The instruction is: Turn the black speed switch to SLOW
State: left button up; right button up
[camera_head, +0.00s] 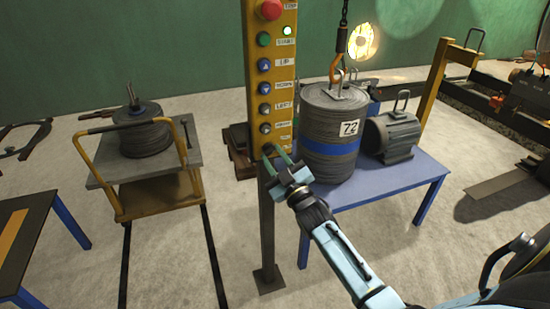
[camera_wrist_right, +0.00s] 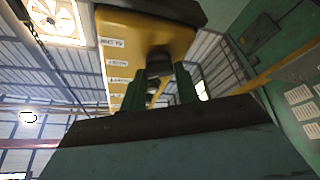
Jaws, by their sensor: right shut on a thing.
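The yellow control box (camera_head: 285,90) stands on a dark post, with a red knob on top and a column of labelled buttons. My right gripper (camera_head: 278,157) is at its lower end, just below the lowest visible button. In the right wrist view, the box (camera_wrist_right: 150,37) is seen from below. There the right gripper's fingers (camera_wrist_right: 158,80) are shut on a dark knob, the black speed switch (camera_wrist_right: 158,62), on its face. The fingers hide most of the switch, and I cannot read its position. My left gripper is not in view.
A blue table (camera_head: 385,183) right of the post holds a grey drum (camera_head: 330,165) marked 72, with an orange hook (camera_head: 337,70) above it. A yellow-railed cart (camera_head: 155,187) with a cable reel stands left.

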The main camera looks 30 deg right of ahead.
jog(key=m+h, duration=0.1)
jog(key=m, duration=0.2)
jog(key=shift+a+h, duration=0.1)
jog(key=shift+h, duration=0.2)
jog(key=shift+m+h, duration=0.4)
jog(key=shift+m, duration=0.3)
jog(key=shift+a+m+h+p, duration=0.1)
jog(key=shift+m+h+p, duration=0.35)
jog(key=shift+m, duration=0.75)
jog(key=shift+m+h, duration=0.85)
jog(key=shift+m, duration=0.35)
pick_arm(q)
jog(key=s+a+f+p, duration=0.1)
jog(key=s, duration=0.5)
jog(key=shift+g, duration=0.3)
pick_arm(e)
jog(key=shift+a+m+g+h, duration=0.1)
jog(key=shift+m+g+h, duration=0.25)
jog(key=shift+m, duration=0.65)
jog(key=shift+m+g+h, duration=0.15)
jog(key=shift+m+h, duration=0.4)
jog(key=shift+m, duration=0.45)
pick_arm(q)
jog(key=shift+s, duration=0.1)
pick_arm(e)
jog(key=o, duration=1)
jog(key=shift+f, duration=0.1)
